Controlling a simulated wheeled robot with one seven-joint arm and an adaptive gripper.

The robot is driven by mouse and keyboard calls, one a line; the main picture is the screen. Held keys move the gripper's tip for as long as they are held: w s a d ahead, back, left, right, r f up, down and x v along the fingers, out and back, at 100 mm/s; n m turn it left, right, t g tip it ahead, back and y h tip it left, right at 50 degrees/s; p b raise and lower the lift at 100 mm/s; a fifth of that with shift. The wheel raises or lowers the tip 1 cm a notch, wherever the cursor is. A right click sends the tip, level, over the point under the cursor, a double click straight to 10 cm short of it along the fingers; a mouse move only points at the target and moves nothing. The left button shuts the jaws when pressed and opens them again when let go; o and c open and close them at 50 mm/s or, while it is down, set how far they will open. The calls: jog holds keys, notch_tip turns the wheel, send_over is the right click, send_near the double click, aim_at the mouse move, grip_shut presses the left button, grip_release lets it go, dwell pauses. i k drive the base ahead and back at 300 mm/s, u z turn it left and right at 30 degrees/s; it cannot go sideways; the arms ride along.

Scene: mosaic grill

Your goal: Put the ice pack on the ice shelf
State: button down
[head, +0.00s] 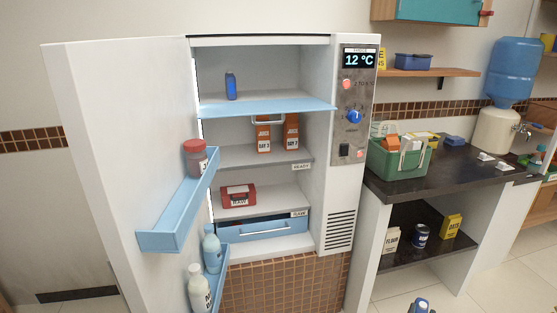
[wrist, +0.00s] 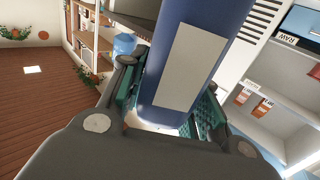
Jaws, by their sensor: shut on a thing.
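My gripper (wrist: 165,110) is shut on a dark blue block with a pale blank label, the ice pack (wrist: 215,25), in the wrist view. The pack stands between the teal finger pads. In the head view a small blue piece (head: 421,305) shows at the bottom edge, probably the pack or gripper; the rest is out of frame. The refrigerator stands open. Its top shelf, a light blue board (head: 270,106), has a small blue bottle-like item (head: 231,86) at its left; I cannot read a label naming the ice shelf.
The open fridge door (head: 110,130) with blue door bins (head: 165,241) stands at the left. Orange cartons (head: 263,136) hang or stand below the top shelf; a red RAW box (head: 238,196) is lower. A dark counter (head: 450,186) stands right. The top shelf's middle and right are clear.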

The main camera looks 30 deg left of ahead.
aim_at(276, 96)
jog(key=u, duration=1.3)
